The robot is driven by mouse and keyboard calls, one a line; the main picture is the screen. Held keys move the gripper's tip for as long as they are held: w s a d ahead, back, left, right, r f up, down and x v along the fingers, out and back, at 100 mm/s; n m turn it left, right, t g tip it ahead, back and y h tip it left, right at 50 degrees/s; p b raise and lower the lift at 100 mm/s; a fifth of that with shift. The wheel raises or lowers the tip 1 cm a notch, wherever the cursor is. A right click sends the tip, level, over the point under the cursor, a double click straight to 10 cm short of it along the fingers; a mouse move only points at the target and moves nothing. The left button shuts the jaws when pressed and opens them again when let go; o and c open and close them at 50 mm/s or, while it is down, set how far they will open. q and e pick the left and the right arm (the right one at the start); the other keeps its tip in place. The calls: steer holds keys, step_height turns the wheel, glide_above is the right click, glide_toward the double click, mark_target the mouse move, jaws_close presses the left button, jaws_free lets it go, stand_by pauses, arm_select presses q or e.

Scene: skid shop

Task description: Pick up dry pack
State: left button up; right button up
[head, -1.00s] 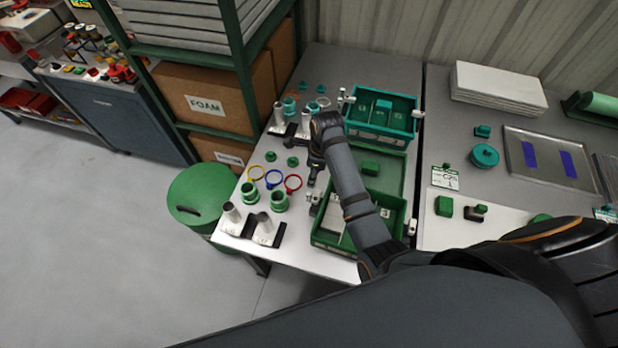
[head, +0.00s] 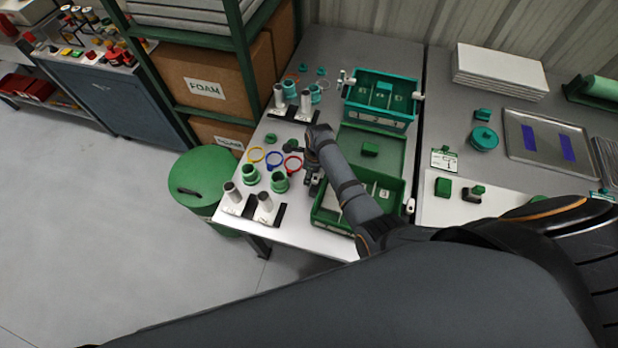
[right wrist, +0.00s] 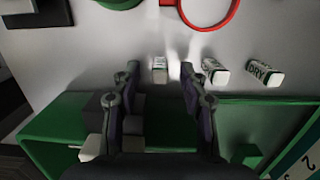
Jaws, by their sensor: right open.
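In the right wrist view, a small white pack labelled DRY (right wrist: 264,73) lies on the light table at the right. A similar white pack (right wrist: 214,72) lies just right of my right finger, and another (right wrist: 160,69) lies ahead, between the fingertips. The labels of these two are hard to read. My right gripper (right wrist: 158,78) is open and empty, low over the table. In the head view, my right gripper (head: 313,182) is beside the green bin's left side, and the packs cannot be made out there. My left gripper is not in view.
A green bin (head: 322,222) borders the gripper; its rim (right wrist: 60,135) is below the fingers. A red ring (right wrist: 205,22) lies beyond the packs. Blue (head: 274,158) and yellow rings, green cups and several white cylinders stand left. A teal bin (head: 381,118) is behind.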

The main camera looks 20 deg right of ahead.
steer(key=shift+f, duration=0.25)
steer(key=shift+r, duration=0.1)
steer(key=shift+c, duration=1)
jaws_close()
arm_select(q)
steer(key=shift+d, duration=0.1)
arm_select(e)
steer(key=shift+r, duration=0.1)
